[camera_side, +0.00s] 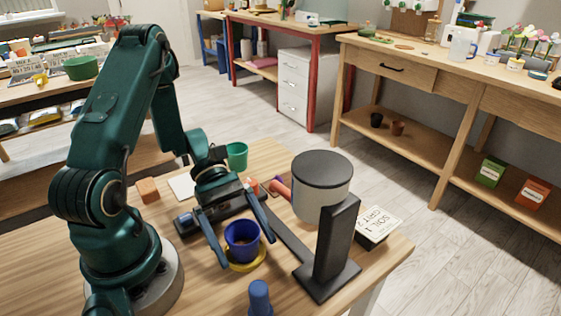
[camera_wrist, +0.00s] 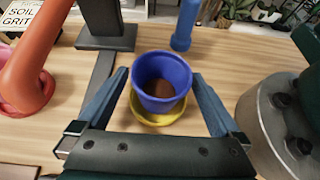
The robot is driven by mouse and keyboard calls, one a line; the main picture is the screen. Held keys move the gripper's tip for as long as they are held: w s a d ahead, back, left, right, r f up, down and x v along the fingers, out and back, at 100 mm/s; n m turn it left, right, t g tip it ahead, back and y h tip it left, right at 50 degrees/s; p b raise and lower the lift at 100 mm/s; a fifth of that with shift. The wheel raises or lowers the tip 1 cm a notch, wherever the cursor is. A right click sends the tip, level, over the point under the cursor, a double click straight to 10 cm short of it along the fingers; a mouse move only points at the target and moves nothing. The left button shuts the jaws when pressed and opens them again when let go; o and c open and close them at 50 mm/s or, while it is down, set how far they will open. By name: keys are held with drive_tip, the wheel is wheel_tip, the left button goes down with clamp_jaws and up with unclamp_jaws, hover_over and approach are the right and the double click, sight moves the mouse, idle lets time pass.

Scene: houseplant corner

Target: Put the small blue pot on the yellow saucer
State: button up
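The small blue pot (camera_side: 242,237), with brown contents inside, stands upright on the yellow saucer (camera_side: 246,266). In the wrist view the blue pot (camera_wrist: 162,72) sits over the yellow saucer (camera_wrist: 160,119), whose front rim shows below it; the pot hides most of the rest. My gripper (camera_side: 247,253) is open, with one blue finger on each side of the pot. In the wrist view my gripper (camera_wrist: 161,73) has narrow gaps between its fingertips and the pot's sides, and it does not appear to hold it.
A black stand (camera_side: 337,245) rises just right of the saucer. A blue bottle-like object (camera_side: 260,297) stands in front. A green pot (camera_side: 237,155), an orange block (camera_side: 148,190) and a white card (camera_side: 182,186) are behind. A soil grit box (camera_side: 378,222) is at the right.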

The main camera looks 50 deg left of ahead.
drive_tip(key=v, duration=1.2)
drive_tip(key=d+r+m+g+y, duration=0.2)
drive_tip(key=d+r+m+y, duration=0.25)
drive_tip(key=m+y, duration=0.3)
wheel_tip(320, 180, up, 4)
drive_tip(key=m+t+y, duration=0.5)
drive_tip(key=m+t, duration=0.3)
drive_tip(key=m, duration=0.2)
hover_over(231, 239)
drive_tip(key=shift+d+r, duration=0.1)
drive_tip(key=shift+r, duration=0.1)
